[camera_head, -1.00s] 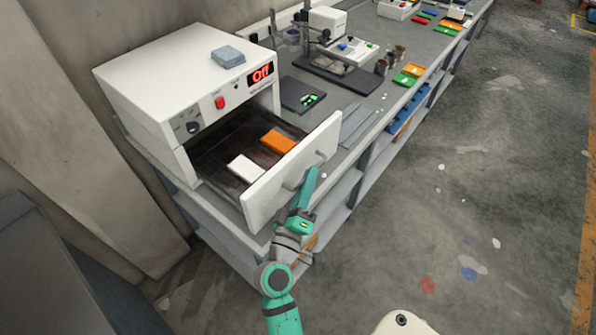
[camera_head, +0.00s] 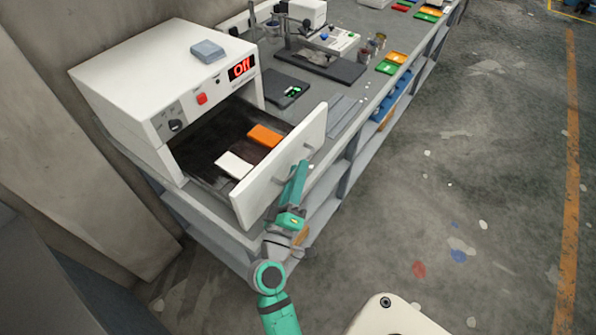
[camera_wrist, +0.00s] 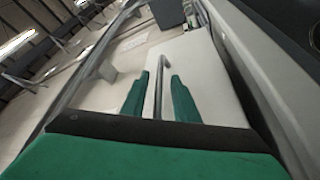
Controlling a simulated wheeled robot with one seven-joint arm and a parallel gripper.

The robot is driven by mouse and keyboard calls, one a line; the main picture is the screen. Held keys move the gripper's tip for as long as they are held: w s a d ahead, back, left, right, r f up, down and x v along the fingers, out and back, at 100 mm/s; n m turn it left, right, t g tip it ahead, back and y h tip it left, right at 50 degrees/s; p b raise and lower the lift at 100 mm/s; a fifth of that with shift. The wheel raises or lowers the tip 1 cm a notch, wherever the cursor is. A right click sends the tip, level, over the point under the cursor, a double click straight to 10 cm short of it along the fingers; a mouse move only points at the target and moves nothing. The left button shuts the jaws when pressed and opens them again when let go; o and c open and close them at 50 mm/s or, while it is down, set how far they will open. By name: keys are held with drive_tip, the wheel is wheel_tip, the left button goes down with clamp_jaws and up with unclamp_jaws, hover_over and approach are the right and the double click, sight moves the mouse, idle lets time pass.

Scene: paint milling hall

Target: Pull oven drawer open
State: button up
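The white oven (camera_head: 150,80) stands on the bench at left, with a red "Off" display. Its drawer (camera_head: 283,165) is pulled well out, showing a dark interior. An orange block (camera_head: 265,135) and a white block (camera_head: 234,165) lie inside. The bar handle (camera_head: 306,148) is on the drawer front. My gripper (camera_head: 301,168) is at the handle. In the wrist view, my gripper's green fingers (camera_wrist: 160,85) stand apart on either side of the handle (camera_wrist: 160,72), with visible gaps. The white drawer front (camera_wrist: 205,75) lies beyond them.
A grey box (camera_head: 209,51) sits on the oven. The floor (camera_head: 460,170) to the right is open, with paint spots.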

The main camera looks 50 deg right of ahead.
drive_tip(key=v, duration=1)
drive_tip(key=shift+s+f, duration=0.1)
idle(0.3)
